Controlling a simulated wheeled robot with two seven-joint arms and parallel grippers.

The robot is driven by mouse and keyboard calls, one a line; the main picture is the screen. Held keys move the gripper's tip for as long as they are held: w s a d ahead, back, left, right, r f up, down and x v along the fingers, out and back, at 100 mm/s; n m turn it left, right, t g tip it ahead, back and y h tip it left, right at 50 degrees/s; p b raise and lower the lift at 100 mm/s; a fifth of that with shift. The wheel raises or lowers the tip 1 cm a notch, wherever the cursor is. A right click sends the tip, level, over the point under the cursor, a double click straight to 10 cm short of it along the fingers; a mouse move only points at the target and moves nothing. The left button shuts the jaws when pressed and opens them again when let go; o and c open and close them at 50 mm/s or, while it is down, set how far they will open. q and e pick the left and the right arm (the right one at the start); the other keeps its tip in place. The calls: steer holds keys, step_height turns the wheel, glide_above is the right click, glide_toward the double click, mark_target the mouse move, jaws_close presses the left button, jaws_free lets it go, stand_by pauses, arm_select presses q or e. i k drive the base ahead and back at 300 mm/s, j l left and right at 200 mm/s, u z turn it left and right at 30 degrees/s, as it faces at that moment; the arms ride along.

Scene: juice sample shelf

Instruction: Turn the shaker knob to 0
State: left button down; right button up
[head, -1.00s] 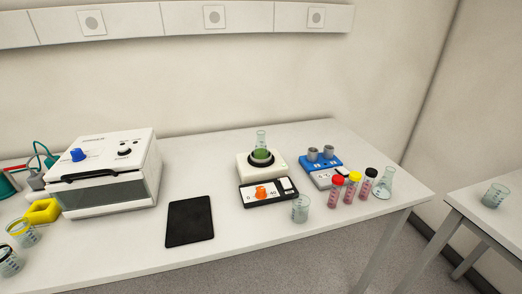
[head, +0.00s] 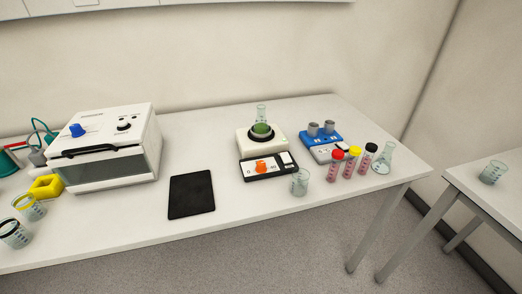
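The shaker (head: 247,143) stands on the white table, a small white device with a black front panel (head: 283,170). An orange knob (head: 261,166) sits on that panel, with a "0" printed to its left; the other marking is too small to read surely. A flask with green liquid (head: 261,127) stands upright on the shaker's round black platform. Neither of my grippers shows in the head view.
A clear beaker (head: 299,182) stands close to the shaker's front right. A blue-and-white device (head: 323,143), several capped tubes and a flask (head: 382,160) stand further right. A black pad (head: 191,195) and a white box device (head: 105,150) are left. Bare table lies in front.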

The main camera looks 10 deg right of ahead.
mark_target(261, 168)
steer(key=j+z, duration=0.15)
steer(key=z, duration=0.3)
steer(key=k+j+z, duration=0.1)
steer(key=z, duration=0.3)
steer(key=k+j+z, duration=0.1)
steer(key=z, duration=0.35)
steer(key=k+z, duration=0.15)
steer(key=z, duration=0.25)
steer(key=k, duration=0.1)
